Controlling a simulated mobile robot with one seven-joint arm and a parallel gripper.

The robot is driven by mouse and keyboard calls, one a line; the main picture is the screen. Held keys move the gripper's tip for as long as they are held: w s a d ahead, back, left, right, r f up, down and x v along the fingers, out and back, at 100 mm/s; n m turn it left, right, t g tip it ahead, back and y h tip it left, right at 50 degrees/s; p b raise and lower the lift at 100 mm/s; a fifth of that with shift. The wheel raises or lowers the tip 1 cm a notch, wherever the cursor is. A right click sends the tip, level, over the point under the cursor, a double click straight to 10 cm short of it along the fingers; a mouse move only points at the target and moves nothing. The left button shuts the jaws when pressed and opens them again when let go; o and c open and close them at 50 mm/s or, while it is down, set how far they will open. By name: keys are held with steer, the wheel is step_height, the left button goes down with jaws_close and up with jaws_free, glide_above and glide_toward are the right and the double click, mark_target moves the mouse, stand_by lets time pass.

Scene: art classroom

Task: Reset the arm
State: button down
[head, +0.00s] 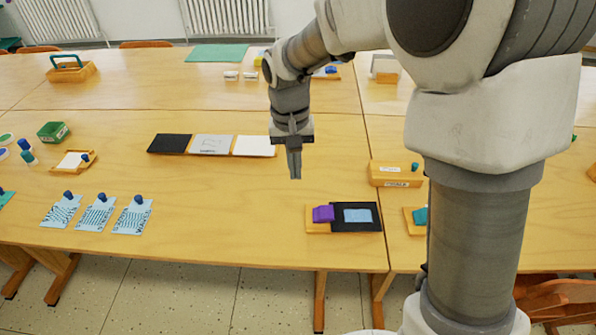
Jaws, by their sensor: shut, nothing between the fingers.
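My gripper (294,165) hangs from my arm in the head view, fingers pointing down over the light wooden table (215,200). Its fingers are together with nothing between them. It is apart from the objects around it. To its left lie a black panel (169,143), a grey panel (212,145) and a white panel (253,146) in a row. Below it to the right, a wooden board (317,227) carries a purple block (323,213) beside a black panel with a light blue sheet (357,215). My arm hides part of the tables on the right.
Three patterned blue sheets (97,213) with dark blue knobs lie near the front edge at left. A green bin (53,132) and a small wooden tray (86,157) stand farther left. A wooden box (396,174) is at right. The table's middle is mostly clear.

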stand_by(0.3)
steer(key=s+d+r+t+p, duration=0.1)
steer(key=s+d+r+p, duration=0.1)
steer(key=s+d+r, duration=0.45)
steer(key=s+d+r+t+p, duration=0.1)
steer(key=d+r+t+p, duration=0.15)
steer(key=r, duration=0.65)
steer(key=s+d+r+t+p, duration=0.2)
steer(key=s+d+r+p, duration=0.2)
steer(key=s, duration=0.7)
steer(key=shift+d+r+y, duration=0.3)
steer(key=shift+d+r, duration=0.9)
